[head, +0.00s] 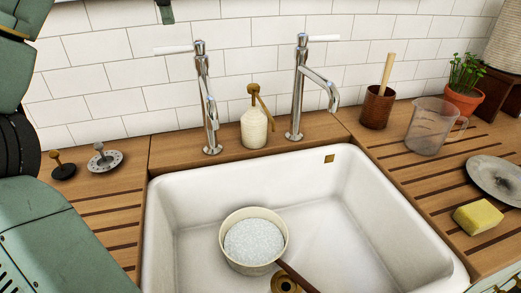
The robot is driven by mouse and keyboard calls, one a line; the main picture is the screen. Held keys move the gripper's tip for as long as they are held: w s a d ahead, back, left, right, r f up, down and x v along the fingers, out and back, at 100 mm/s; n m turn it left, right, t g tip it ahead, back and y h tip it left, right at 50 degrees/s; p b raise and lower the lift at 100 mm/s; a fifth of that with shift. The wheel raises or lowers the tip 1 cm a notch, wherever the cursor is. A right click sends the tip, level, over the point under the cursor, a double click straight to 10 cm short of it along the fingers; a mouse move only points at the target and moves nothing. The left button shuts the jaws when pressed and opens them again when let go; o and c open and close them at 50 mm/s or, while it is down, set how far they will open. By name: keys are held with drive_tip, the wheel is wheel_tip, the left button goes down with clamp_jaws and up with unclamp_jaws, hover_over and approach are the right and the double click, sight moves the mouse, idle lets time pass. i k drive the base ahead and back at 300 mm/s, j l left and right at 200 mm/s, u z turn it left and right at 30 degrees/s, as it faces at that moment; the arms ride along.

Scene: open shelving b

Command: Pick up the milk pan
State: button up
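The milk pan (230,252) is a round cream pan with a dark brown handle. It sits upright in the white sink, left of the middle, with its handle pointing to the lower right. Its inside shows a speckled pale grey surface. The end of the handle is cut off by the bottom edge of the picture. Parts of my green arm show at the left edge, left of the sink. My gripper is not in view.
The white sink (365,235) has high walls around the pan. Two chrome taps (205,100) (300,90) and a soap dispenser (254,128) stand behind it. At right are a brown pot (377,108), clear jug (428,130), plate (496,178) and yellow sponge (478,217).

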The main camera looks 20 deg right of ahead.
sight(253, 241)
drive_tip(key=k, duration=1)
